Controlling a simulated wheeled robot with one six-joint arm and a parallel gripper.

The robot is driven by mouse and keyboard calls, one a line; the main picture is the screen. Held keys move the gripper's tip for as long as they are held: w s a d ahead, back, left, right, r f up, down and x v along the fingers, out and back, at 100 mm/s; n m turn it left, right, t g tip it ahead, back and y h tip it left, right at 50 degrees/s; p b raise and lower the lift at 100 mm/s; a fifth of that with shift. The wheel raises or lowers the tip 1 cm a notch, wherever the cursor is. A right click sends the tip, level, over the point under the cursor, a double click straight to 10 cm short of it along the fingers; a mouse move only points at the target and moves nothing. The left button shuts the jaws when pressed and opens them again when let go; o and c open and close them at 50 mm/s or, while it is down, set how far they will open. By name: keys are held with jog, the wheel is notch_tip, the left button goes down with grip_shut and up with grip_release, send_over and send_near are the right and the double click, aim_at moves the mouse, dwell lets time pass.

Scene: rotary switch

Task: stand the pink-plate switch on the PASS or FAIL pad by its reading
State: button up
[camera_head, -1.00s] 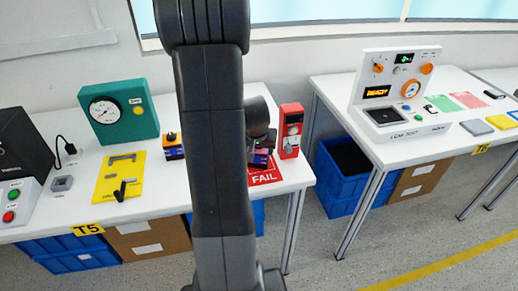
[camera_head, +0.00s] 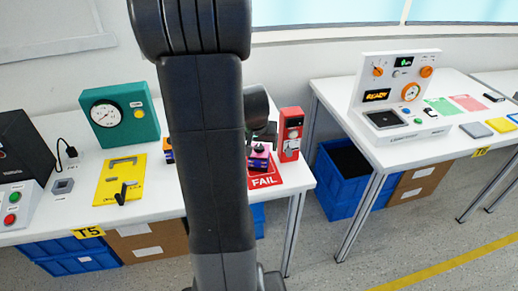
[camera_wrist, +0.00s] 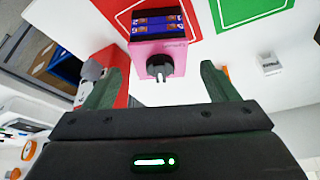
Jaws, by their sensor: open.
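The pink-plate switch (camera_wrist: 160,50) shows in the wrist view with a black knob facing me and purple-blue terminal blocks behind. It also shows in the head view (camera_head: 260,153), beside the arm, at the red FAIL pad (camera_head: 268,178). The red pad (camera_wrist: 118,14) shows behind the switch in the wrist view; how the base sits on it is partly hidden. My gripper (camera_wrist: 161,70) is open and empty, its fingers on either side of the knob and apart from the switch. A green pad (camera_wrist: 245,10), without readable text, lies to the right in the wrist view.
A red box (camera_head: 291,134) stands upright close to the FAIL pad. A test station (camera_head: 392,95) reads READY on the right table. My arm hides the table's middle.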

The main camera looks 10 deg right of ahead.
aim_at(259, 153)
jog(key=v, duration=0.6)
dwell(0.3)
jog(key=b+x, duration=0.1)
jog(key=x, duration=1.1)
jog(key=shift+f, duration=0.15)
jog(key=shift+r, duration=0.2)
